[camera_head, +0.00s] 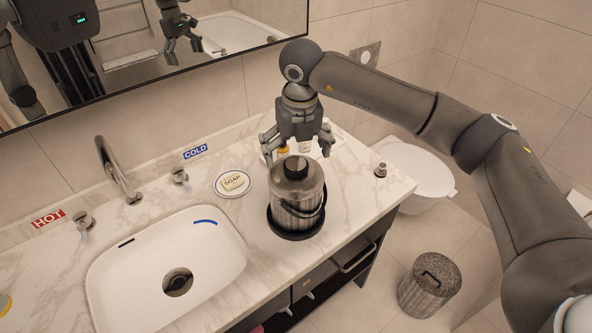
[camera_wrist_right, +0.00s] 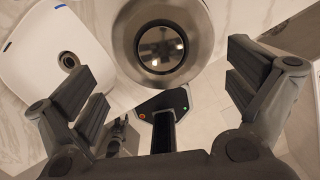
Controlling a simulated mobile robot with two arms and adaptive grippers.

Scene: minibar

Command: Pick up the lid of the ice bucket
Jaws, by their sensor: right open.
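The ice bucket (camera_head: 297,213) is a ribbed metal cylinder standing upright on a dark round tray (camera_head: 297,235) on the counter. Its metal lid (camera_head: 312,182) is on top, with a dark knob (camera_head: 296,167) at the centre. In the right wrist view the lid (camera_wrist_right: 125,40) and its shiny knob (camera_wrist_right: 161,50) are seen from above. My right gripper (camera_head: 298,150) is open and empty, just above and behind the lid, its fingers apart and clear of the knob. A small dark part low in the right wrist view may be my left gripper; its jaws cannot be made out.
A white sink (camera_head: 205,275) with a tap (camera_head: 115,170) is left of the bucket. A soap dish (camera_head: 233,182) is close on the left. Small bottles (camera_head: 304,147) on a tray stand behind, near the right fingers. A mirror (camera_head: 230,30) hangs behind. A bin (camera_head: 430,285) and toilet are right.

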